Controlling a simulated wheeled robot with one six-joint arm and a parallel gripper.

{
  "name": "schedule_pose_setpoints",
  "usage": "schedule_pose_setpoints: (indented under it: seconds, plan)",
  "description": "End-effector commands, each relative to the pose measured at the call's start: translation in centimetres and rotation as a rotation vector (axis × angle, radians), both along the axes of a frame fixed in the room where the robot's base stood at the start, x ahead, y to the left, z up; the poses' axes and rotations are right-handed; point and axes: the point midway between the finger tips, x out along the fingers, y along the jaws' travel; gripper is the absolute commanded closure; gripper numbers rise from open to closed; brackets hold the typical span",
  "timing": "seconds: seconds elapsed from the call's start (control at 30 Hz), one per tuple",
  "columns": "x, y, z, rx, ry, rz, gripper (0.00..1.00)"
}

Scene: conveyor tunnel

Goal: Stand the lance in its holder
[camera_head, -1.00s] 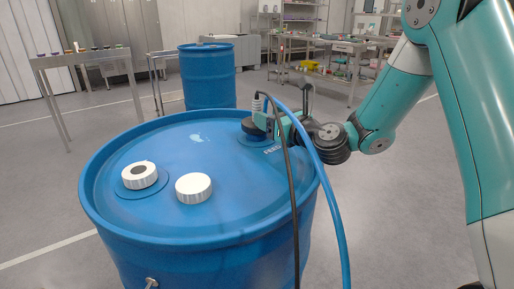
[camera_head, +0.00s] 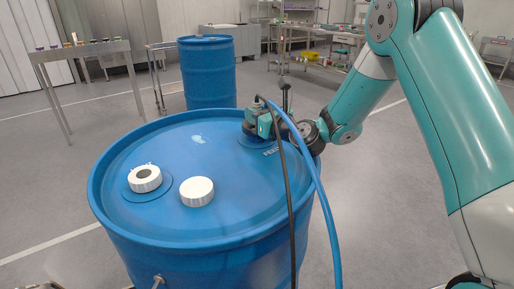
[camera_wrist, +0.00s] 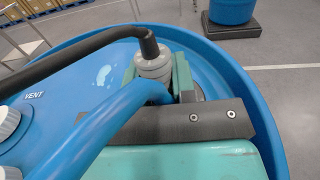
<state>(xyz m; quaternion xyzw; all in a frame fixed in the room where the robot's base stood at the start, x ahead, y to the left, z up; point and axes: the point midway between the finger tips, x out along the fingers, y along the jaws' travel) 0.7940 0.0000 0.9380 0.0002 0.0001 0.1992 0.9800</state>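The lance shows only its grey ribbed head in the wrist view (camera_wrist: 153,66), with a black cable at its top and a blue hose beside it. Its head also shows small in the head view (camera_head: 258,102), at the far right of the blue drum's lid. The rest of the lance is hidden, and I cannot tell how deep it sits. My gripper (camera_head: 264,122) is at the lance head; in the wrist view its teal fingers (camera_wrist: 155,74) stand on both sides of it and appear closed on it. I cannot make out a lance holder.
The blue drum (camera_head: 225,232) carries a white ring-shaped cap (camera_head: 145,178) and a loose white cap (camera_head: 197,191) on its lid. The blue hose (camera_head: 322,195) and black cable (camera_head: 291,215) hang over its front right rim. Another drum (camera_head: 208,72) and a table (camera_head: 80,52) stand behind.

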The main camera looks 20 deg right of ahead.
Motion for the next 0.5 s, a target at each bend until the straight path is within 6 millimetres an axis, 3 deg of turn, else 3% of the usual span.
schedule_pose_setpoints:
  seconds: [0.13, 0.17, 0.23, 0.27, 0.5]
  plan:
    - [-0.01, 0.00, 0.02, 0.000, 0.000, 0.000, 1.00]
    - [0.00, -0.01, 0.10, 0.001, -0.002, 0.000, 0.82]
    - [0.00, -0.01, 0.10, 0.001, -0.002, 0.000, 0.98]
    - [0.00, -0.01, 0.10, 0.001, -0.002, 0.000, 1.00]
    - [0.01, -0.02, 0.33, 0.001, -0.002, 0.000, 1.00]
